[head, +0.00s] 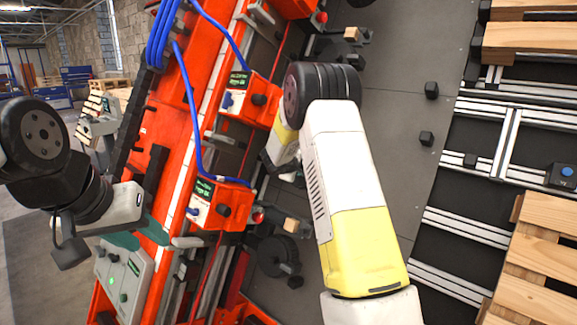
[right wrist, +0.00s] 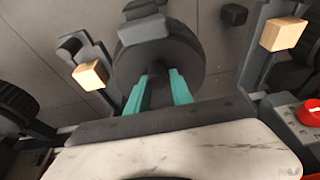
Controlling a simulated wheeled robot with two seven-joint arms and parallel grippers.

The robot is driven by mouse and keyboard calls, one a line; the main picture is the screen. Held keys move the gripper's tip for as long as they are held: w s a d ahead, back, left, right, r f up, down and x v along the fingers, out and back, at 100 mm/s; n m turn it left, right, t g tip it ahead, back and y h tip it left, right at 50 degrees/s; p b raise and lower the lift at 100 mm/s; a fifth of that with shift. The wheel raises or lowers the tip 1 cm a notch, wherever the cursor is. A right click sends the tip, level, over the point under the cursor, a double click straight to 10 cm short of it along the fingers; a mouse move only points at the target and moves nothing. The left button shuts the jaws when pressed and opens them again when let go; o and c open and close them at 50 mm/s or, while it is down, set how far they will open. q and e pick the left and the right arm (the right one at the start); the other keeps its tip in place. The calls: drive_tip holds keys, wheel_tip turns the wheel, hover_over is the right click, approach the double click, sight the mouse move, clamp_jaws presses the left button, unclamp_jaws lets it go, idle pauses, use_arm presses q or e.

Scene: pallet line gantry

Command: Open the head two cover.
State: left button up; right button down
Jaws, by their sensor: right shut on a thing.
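My right gripper (right wrist: 159,80) has its two teal fingers closed on the dark handle of a round black part (right wrist: 160,58) in the right wrist view. This part may be the head two cover; no readable label confirms it. In the head view my right forearm and wrist hide most of that gripper and what it holds.
Wooden-tipped dark brackets (right wrist: 90,75) flank the round part, with another wooden block (right wrist: 282,34) at right. A red knob (right wrist: 308,111) is close on the right. Blue hoses (head: 190,100) run along the frame. Wooden pallets (head: 540,255) lie on rails at right.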

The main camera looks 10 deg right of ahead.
drive_tip(key=shift+d+f+h, duration=0.15)
drive_tip(key=shift+d+h, duration=0.15)
drive_tip(key=shift+d, duration=0.4)
drive_tip(key=shift+a+r, duration=0.2)
drive_tip(key=shift+a, duration=0.25)
drive_tip(key=shift+a+r, duration=0.2)
drive_tip(key=shift+a, duration=0.35)
drive_tip(key=a, duration=0.1)
drive_tip(key=a+r, duration=0.1)
drive_tip(key=shift+a, duration=0.35)
drive_tip(key=shift+a+r, duration=0.1)
drive_tip(key=shift+a, duration=0.05)
drive_tip(key=shift+w+a+r, duration=0.15)
drive_tip(key=shift+a, duration=0.35)
drive_tip(key=shift+w+a+r, duration=0.1)
drive_tip(key=shift+a+r, duration=0.05)
drive_tip(key=shift+a, duration=0.3)
